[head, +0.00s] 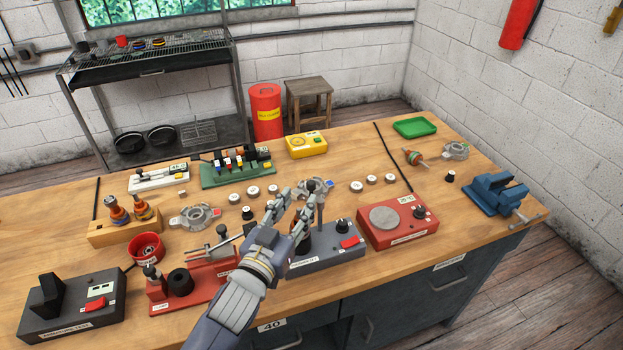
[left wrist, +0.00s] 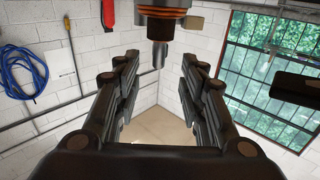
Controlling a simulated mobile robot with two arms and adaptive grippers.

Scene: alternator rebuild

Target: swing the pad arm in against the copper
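The grey-blue machine (head: 328,262), with a red switch, a black knob and an upright post (head: 320,212), stands near the front edge of the bench. My left gripper (head: 299,198) is above its left part, fingers apart and empty, and hides much of it. In the left wrist view the spread fingers (left wrist: 160,82) flank a dark cylinder with copper-orange bands (left wrist: 163,18) and a metal shaft tip. A dark block (left wrist: 298,90) stands at right there; I cannot tell if it is the pad arm. My right gripper is out of view.
A red fixture (head: 195,285) stands left of the machine and a red tester with a round plate (head: 400,222) right of it. Several small round parts and a grey housing (head: 193,216) lie behind. A blue vise (head: 497,193) is at the right end.

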